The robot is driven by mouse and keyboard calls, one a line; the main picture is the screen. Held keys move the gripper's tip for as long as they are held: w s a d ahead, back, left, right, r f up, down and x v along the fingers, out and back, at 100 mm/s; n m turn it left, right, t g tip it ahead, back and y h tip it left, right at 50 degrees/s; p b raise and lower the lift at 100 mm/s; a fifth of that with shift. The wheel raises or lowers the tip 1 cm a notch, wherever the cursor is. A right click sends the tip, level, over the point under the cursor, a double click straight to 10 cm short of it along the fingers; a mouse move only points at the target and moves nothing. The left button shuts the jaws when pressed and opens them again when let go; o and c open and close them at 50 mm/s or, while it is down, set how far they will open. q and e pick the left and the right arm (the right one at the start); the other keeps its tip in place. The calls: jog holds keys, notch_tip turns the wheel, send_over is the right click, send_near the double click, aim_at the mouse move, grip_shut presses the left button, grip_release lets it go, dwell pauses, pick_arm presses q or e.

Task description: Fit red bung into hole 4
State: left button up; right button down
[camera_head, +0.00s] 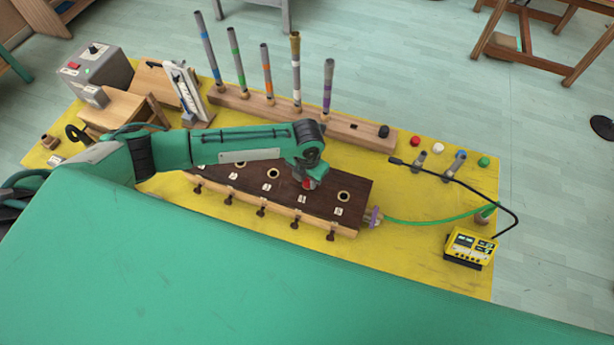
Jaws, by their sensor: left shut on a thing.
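The dark brown board (325,204) lies on the yellow table with a row of ringed holes along its top and small numbered labels in front of them. My left gripper (309,181) reaches over the board from the left and is shut on the red bung (308,185), of which only a small red part shows. The bung is low over the board, behind the label in the hole 4 place, between the third hole (273,173) and the end hole (343,196). Hole 4 is hidden by the gripper and bung; I cannot tell whether the bung is in it. My right gripper is not in view.
A wooden rack (345,128) with several upright coloured tubes stands behind the board. Red (415,141), white (438,147) and green (484,161) round pieces lie at the right. A yellow meter (470,247) and cables are at the front right. Yellow tabletop (420,256) is bare right of the board.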

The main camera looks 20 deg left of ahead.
pick_arm(q)
jog(key=shift+f, duration=0.25)
jog(key=o, duration=1)
notch_tip(320, 180, up, 14)
jog(key=b, duration=0.4)
jog(key=shift+f, duration=0.1)
